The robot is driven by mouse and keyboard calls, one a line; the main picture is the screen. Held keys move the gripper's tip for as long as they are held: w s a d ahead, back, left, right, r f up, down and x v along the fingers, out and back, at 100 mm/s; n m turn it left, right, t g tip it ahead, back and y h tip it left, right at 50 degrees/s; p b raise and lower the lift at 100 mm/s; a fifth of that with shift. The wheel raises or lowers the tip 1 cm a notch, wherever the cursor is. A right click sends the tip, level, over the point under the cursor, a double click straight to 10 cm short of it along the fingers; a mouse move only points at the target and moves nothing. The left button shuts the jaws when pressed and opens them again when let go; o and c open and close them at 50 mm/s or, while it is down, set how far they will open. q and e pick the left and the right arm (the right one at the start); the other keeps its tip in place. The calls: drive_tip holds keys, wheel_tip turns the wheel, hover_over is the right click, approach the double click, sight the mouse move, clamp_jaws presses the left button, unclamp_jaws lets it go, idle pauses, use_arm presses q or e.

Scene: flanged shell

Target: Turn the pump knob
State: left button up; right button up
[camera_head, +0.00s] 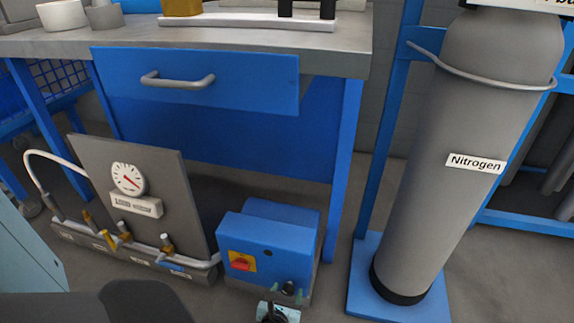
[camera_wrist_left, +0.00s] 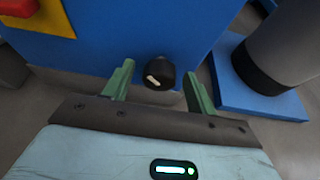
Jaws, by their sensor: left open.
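The pump is a blue box (camera_head: 265,240) on the floor, with a black round knob (camera_head: 289,288) low on its front. In the left wrist view the knob (camera_wrist_left: 158,75) shows a white pointer mark. My left gripper (camera_head: 279,302) is at the lower front of the pump. In the wrist view its two green fingers stand apart, one on each side of the knob with gaps between. I cannot tell whether the fingertips reach past the knob's face. My right gripper is not in view.
A red switch on a yellow plate (camera_head: 241,261) is on the pump's front left. A gauge panel (camera_head: 150,190) with valves and a pipe stands to the left. A grey nitrogen cylinder (camera_head: 450,170) on a blue base stands to the right. A workbench (camera_head: 200,45) stands behind.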

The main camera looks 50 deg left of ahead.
use_arm(q)
drive_tip(key=c, duration=1)
drive_tip(key=shift+d+m+y, duration=0.1)
drive_tip(key=shift+m+y, duration=0.3)
drive_tip(key=shift+m, duration=0.1)
drive_tip(key=shift+d+f+m+g+y, duration=0.1)
drive_tip(key=shift+m+g+y, duration=0.35)
drive_tip(key=shift+m, duration=0.45)
drive_tip(key=shift+w+d+f+m+g+y+b, duration=0.1)
drive_tip(key=shift+m+g+y+b, duration=0.25)
drive_tip(key=shift+m+y, duration=0.7)
drive_tip(key=shift+m, duration=0.55)
drive_tip(key=shift+b, duration=0.35)
